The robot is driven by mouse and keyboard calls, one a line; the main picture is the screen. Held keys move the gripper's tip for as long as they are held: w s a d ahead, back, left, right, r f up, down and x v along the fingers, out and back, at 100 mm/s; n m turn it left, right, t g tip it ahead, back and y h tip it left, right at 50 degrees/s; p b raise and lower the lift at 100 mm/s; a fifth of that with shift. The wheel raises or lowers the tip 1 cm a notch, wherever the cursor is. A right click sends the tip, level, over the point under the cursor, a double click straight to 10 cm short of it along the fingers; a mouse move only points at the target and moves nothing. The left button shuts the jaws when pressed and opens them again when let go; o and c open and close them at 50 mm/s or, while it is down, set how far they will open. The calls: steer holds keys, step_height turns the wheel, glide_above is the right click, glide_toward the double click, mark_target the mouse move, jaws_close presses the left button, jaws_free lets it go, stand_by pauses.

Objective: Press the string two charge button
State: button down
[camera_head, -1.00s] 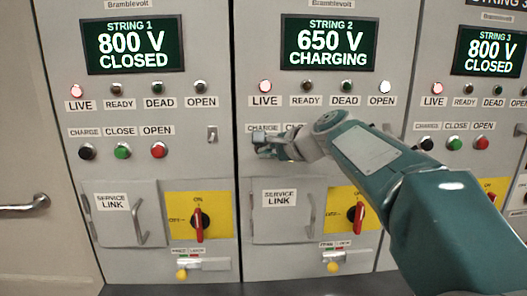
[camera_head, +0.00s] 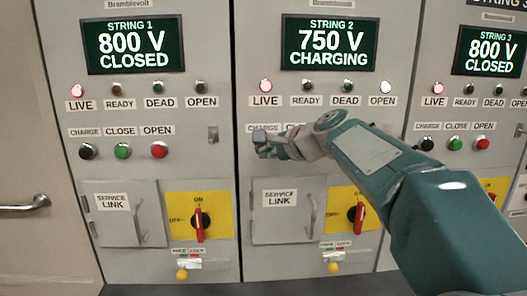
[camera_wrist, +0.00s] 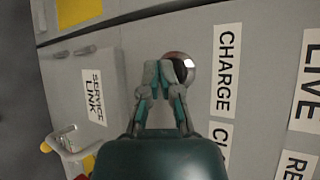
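The string 2 panel's screen (camera_head: 328,43) reads 750 V CHARGING. Its CHARGE label (camera_head: 264,128) is above my gripper (camera_head: 260,143), which hides the charge button in the head view. In the wrist view, the dark, shiny round charge button (camera_wrist: 180,66) shows beside the CHARGE label (camera_wrist: 226,70). My gripper (camera_wrist: 159,72) has its fingertips drawn together at the button's edge, partly covering it. Whether they touch or press it I cannot tell. My arm hides the string 2 close and open buttons in the head view.
Below are the string 2 service link door (camera_head: 283,225) with its handle and a red rotary switch (camera_head: 357,216) on a yellow plate. String 1 panel (camera_head: 225,100) is at left, string 3 at right. String 2's LIVE (camera_head: 265,86) and OPEN (camera_head: 386,87) lamps are lit.

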steer(key=s, duration=0.6)
stand_by(0.3)
stand_by(0.4)
steer(key=s+d+f+n+g+h, duration=0.1)
steer(key=s+d+f+n+h, duration=0.1)
steer(key=s+f, duration=0.5)
steer(key=s+d+f+n+g+h, duration=0.2)
steer(key=s+d+f+n, duration=0.3)
steer(key=s, duration=0.6)
steer(key=s+d+f+n+g+h, duration=0.1)
steer(key=s+d+f+n+h, duration=0.2)
steer(key=s+f+n, duration=0.3)
steer(key=s+f+h, duration=0.1)
steer(key=s+f, duration=0.2)
steer(key=shift+d+n, duration=0.3)
steer(key=shift+d, duration=0.05)
